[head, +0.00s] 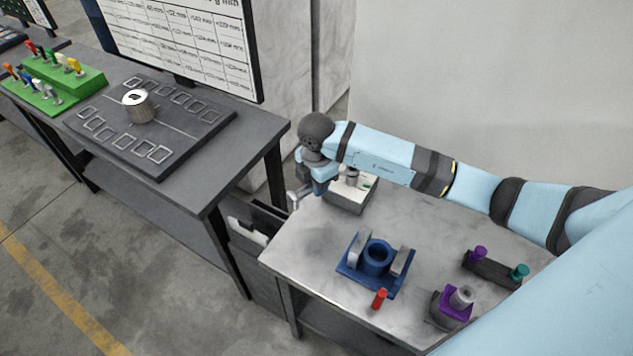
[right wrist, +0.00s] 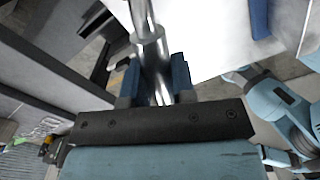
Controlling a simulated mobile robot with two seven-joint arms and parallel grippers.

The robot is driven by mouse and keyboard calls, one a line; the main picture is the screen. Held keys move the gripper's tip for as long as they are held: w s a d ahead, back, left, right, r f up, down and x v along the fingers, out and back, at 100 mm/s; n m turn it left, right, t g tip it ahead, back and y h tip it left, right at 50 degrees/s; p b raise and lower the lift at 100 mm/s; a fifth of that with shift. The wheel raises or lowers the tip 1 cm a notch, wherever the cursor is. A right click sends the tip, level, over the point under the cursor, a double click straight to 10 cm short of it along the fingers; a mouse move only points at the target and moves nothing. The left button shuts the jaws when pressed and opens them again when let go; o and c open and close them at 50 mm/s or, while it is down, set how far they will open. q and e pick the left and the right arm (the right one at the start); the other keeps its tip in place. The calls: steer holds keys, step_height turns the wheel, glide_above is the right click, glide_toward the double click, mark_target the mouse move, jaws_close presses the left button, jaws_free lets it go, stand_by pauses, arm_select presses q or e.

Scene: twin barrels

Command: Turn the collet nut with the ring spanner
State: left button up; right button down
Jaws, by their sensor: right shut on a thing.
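My right gripper (head: 306,188) is at the left edge of the pale bench, beside the grey box. In the right wrist view its blue fingers (right wrist: 154,82) are shut on a shiny silver metal piece (right wrist: 148,35), a stepped rod shape. Only a small part of that piece (head: 294,199) shows in the head view; I cannot tell whether it is the ring spanner. A blue fixture (head: 376,269) with a round collar and grey side blocks stands on the bench. A silver cylinder (head: 461,297) stands in a purple-topped holder; I cannot identify the collet nut. My left gripper is not in view.
A grey box (head: 350,200) with a white top stands beside my right arm. A red piece (head: 380,299) and a dark rack (head: 492,268) with purple and teal knobs are on the bench. A dark table (head: 190,160) stands left across a gap.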

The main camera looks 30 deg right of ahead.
steer(key=shift+s, duration=0.1)
stand_by(0.4)
steer(key=shift+s+d+n, duration=0.25)
steer(key=shift+s+n, duration=0.7)
steer(key=shift+n, duration=0.15)
steer(key=shift+s+d+n, duration=0.25)
steer(key=shift+s+n, duration=0.25)
steer(key=shift+s+d+n, duration=0.2)
steer(key=shift+s+n, duration=0.25)
steer(key=shift+n, duration=0.05)
steer(key=shift+s+d+n, duration=0.55)
steer(key=shift+s+n, duration=0.3)
steer(key=shift+n, duration=0.05)
